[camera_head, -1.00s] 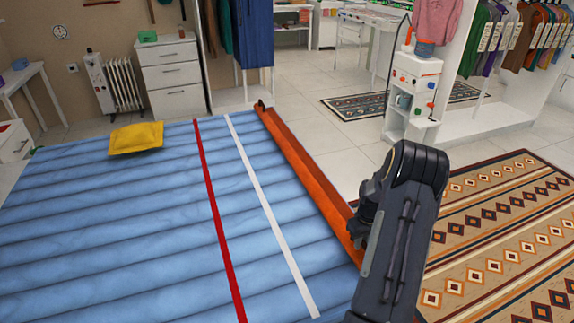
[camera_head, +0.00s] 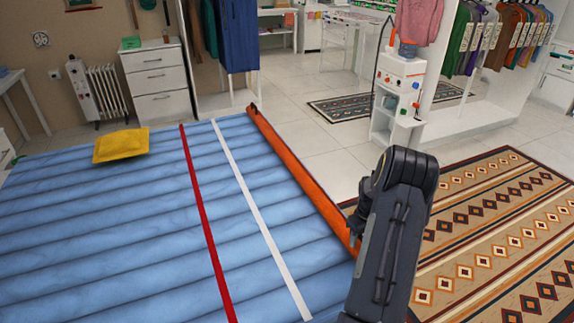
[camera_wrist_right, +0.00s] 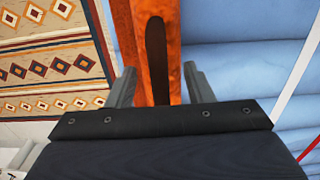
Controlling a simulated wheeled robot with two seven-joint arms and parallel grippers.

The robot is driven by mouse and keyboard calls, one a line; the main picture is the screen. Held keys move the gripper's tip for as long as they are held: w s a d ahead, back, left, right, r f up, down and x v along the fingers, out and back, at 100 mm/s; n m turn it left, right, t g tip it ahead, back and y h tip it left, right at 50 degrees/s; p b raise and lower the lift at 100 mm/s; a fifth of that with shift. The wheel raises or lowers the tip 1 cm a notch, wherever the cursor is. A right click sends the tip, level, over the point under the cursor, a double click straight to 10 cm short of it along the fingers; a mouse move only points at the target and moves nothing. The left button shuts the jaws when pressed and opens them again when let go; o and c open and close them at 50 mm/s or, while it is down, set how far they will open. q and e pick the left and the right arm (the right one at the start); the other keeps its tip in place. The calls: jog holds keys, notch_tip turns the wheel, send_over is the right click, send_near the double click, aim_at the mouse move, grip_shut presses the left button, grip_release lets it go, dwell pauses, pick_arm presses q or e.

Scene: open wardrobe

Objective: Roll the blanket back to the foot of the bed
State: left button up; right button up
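The bed (camera_head: 150,235) has a blue quilted surface with a red stripe (camera_head: 205,220) and a white stripe (camera_head: 255,215). In the head view my arm largely hides this gripper (camera_head: 355,228). My left gripper is not in view.
A yellow pillow (camera_head: 121,146) lies at the bed's far left. White drawers (camera_head: 158,80) and a radiator (camera_head: 106,92) stand behind. A patterned rug (camera_head: 500,235) covers the floor on the right. A white shelf unit (camera_head: 398,95) stands beyond it; tiled floor between is clear.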

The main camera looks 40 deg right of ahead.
dwell(0.5)
jog(key=shift+r+p, duration=2.45)
jog(key=shift+r, duration=1.55)
